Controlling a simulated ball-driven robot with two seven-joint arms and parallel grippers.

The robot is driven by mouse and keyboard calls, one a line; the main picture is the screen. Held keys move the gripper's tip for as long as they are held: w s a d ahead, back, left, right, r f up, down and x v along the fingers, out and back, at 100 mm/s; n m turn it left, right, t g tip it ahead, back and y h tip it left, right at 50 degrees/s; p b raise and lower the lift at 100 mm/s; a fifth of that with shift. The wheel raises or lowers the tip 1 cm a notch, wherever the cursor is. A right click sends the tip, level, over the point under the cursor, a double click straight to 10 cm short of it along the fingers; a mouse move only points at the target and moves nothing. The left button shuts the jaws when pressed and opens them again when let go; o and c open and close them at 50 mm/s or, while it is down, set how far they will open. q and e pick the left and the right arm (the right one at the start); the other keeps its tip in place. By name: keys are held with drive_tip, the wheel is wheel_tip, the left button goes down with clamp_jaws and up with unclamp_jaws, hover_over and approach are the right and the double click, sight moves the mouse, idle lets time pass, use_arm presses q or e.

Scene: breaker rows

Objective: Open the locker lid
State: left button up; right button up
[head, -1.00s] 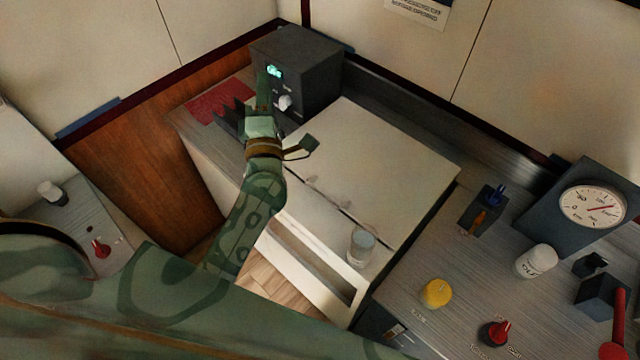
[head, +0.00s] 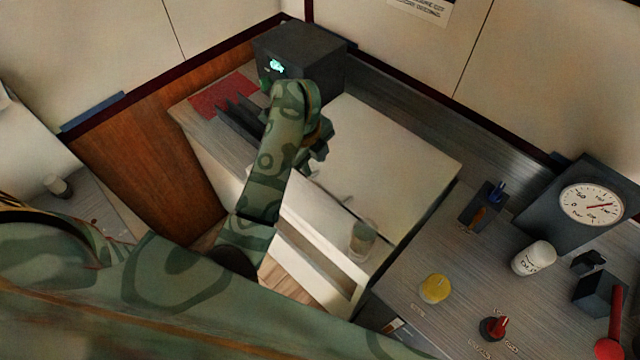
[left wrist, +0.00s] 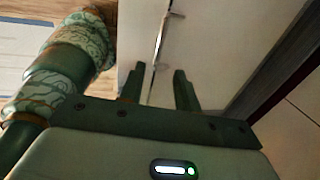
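The white locker lid (head: 400,150) lies flat and shut in the middle of the head view. A seam runs along its front edge, with a small grey metal piece (left wrist: 172,15) on it in the left wrist view. My left gripper (head: 318,148) is over the lid's left part, partly hidden by my forearm. In the left wrist view, the left gripper's fingers (left wrist: 157,72) are apart with nothing between them, on either side of the seam. I cannot tell whether they touch the lid. My right gripper is not in view.
A clear glass (head: 362,241) stands by the seam at the locker's front right. A dark box with a green display (head: 300,60) stands behind left.

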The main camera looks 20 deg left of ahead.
sight(321, 187)
use_arm(q)
drive_tip(key=f, duration=0.3)
drive_tip(key=w+f+b, duration=0.1)
drive_tip(key=f, duration=0.3)
drive_tip(key=w+f+b, duration=0.1)
drive_tip(key=f, duration=0.3)
drive_tip(key=shift+d, duration=0.35)
drive_tip(key=shift+w+f+b, duration=0.1)
drive_tip(key=shift+f+b, duration=0.2)
drive_tip(key=shift+f, duration=0.05)
drive_tip(key=shift+c, duration=0.3)
clamp_jaws()
